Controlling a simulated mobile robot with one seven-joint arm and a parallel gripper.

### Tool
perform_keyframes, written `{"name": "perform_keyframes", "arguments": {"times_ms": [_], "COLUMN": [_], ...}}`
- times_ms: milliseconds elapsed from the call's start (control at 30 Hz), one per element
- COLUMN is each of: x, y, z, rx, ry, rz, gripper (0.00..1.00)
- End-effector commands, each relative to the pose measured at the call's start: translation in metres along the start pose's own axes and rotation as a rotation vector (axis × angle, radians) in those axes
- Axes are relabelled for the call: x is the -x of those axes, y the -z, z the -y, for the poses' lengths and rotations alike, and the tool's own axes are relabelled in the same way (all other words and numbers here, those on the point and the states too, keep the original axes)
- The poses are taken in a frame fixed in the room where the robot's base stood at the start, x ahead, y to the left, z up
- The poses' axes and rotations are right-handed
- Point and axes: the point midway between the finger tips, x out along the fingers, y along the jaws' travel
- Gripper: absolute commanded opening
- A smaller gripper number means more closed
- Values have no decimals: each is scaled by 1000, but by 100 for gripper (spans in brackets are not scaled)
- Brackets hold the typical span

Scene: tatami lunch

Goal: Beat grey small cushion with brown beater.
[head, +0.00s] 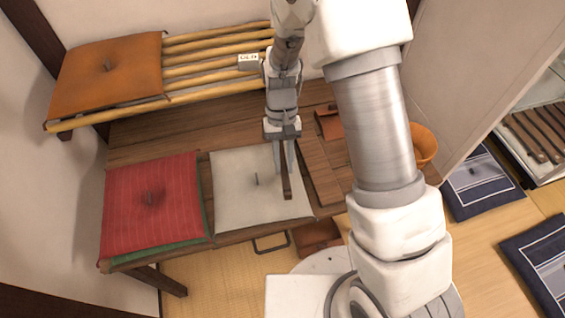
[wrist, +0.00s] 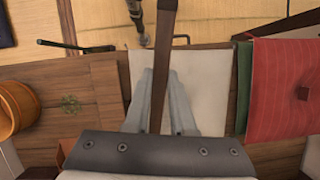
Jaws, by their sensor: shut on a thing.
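The grey small cushion (head: 233,195) is pale, square and flat, with a small tuft at its middle, and lies at the front of the wooden bench. It also shows in the wrist view (wrist: 209,80), partly hidden behind my gripper. My gripper (head: 284,164) points down over the cushion's right part and is shut on the brown beater (head: 287,188). In the wrist view the beater (wrist: 163,60) is a long dark brown bar between the fingers, running past the cushion's edge. I cannot tell whether the beater touches the cushion.
A red cushion (head: 150,205) on a green one lies left of the grey cushion. An orange cushion (head: 105,72) rests on a bamboo rack (head: 205,88) behind. An orange bucket (head: 424,146) stands right of my arm. Blue cushions (head: 478,186) lie on the floor at right.

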Motion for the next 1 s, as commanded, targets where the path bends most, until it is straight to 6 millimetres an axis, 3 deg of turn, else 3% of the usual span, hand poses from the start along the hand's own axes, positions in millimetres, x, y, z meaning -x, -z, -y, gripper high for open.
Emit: {"name": "perform_keyframes", "arguments": {"times_ms": [167, 600, 833, 1000], "x": [-9, -90, -62, -30], "y": [3, 34, 24, 11], "z": [0, 0, 0, 0], "rx": [0, 0, 1, 1], "ry": [0, 0, 1, 0], "rz": [0, 0, -2, -2], "gripper": [0, 0, 0, 0]}}
